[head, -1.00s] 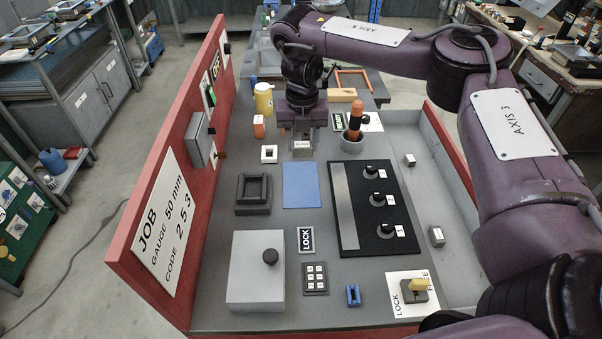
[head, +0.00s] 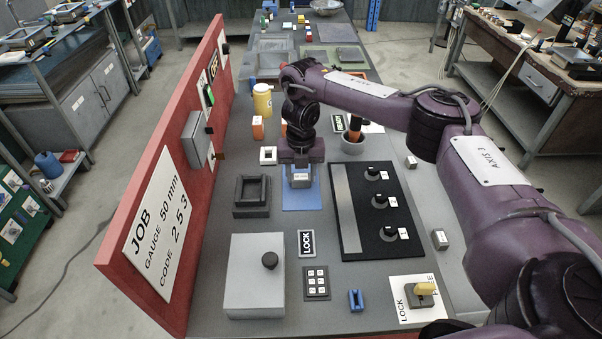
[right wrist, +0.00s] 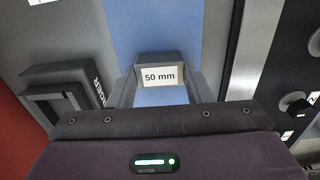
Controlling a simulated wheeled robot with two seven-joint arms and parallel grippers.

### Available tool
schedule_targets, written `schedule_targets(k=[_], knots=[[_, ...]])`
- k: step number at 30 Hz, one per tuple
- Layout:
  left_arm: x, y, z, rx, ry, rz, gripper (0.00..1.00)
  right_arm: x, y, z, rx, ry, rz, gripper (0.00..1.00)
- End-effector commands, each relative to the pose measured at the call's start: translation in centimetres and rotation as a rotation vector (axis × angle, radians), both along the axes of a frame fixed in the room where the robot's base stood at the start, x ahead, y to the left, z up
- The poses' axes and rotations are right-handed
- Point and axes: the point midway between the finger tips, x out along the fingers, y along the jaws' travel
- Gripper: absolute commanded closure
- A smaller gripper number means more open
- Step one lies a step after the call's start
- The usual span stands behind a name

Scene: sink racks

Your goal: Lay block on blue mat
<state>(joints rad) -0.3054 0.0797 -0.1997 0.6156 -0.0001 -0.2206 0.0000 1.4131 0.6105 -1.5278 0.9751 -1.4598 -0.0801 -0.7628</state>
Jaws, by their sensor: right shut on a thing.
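The block is grey with a white "50 mm" label (right wrist: 159,77) and sits between the fingers of my right gripper (head: 300,180), which is shut on it. The blue mat (head: 301,203) lies flat on the grey bench under the gripper, and its bare blue surface also shows in the right wrist view (right wrist: 153,22). The block is over the mat, label up; I cannot tell whether it touches the mat. The gripper covers the mat's far part in the head view. My left gripper is not in view.
A dark square frame (head: 239,207) stands left of the mat, and a black panel with several knobs (head: 402,247) lies to the right. A white square piece (head: 268,156) and a grey cup with an orange-handled tool (head: 353,146) stand behind. A red wall (head: 130,235) borders the left.

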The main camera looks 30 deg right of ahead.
Motion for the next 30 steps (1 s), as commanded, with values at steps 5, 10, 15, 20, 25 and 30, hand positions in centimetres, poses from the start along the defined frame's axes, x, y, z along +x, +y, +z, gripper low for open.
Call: schedule_targets(k=[5, 10, 15, 20, 25, 30], knots=[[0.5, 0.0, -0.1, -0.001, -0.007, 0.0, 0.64, 0.0, 0.0, -0.2, 0.0, 0.0, 0.0, 0.47], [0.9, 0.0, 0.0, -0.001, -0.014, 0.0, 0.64, 0.0, 0.0, -0.2, 0.0, 0.0, 0.0, 0.33], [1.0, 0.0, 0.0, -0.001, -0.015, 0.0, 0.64, 0.0, 0.0, -0.2, 0.0, 0.0, 0.0, 0.33], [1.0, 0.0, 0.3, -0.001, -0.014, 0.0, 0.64, 0.1, 0.0, 0.8, -0.001, -0.004, 0.001, 0.33], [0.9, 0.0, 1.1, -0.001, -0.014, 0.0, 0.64, 0.2, 0.0, 3.9, -0.002, -0.007, 0.002, 0.33], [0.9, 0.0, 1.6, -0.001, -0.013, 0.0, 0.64, 0.1, -0.1, 7.5, -0.003, -0.005, 0.001, 0.33]])
